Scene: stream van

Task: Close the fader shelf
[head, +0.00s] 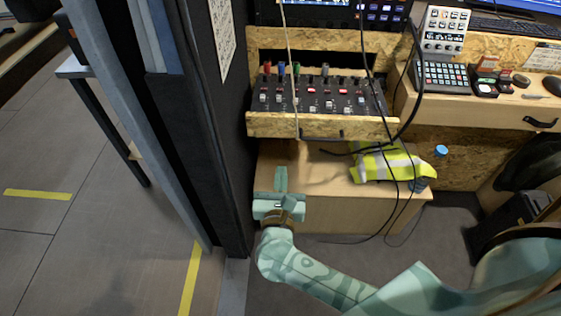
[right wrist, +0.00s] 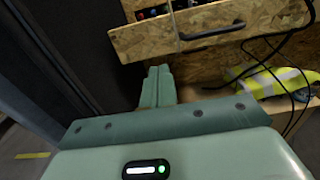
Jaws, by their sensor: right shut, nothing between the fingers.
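The fader shelf (head: 280,125) is a chipboard tray under the screens, holding a black mixer (head: 318,97) with colored knobs and faders. It appears pulled out toward me, with its front panel standing forward of the desk frame. In the right wrist view the shelf front (right wrist: 228,30) shows a dark bar handle (right wrist: 212,32). My right gripper (head: 281,180) is shut and empty, below and in front of the shelf's left part, apart from it. Its closed fingers show in the right wrist view (right wrist: 158,84), pointing toward the shelf's underside. My left gripper is out of view.
A wooden box (head: 310,178) stands below the shelf with a yellow hi-vis vest (head: 383,163) on it. Black cables hang before the shelf's right side. A dark padded wall (head: 205,130) stands close on the left.

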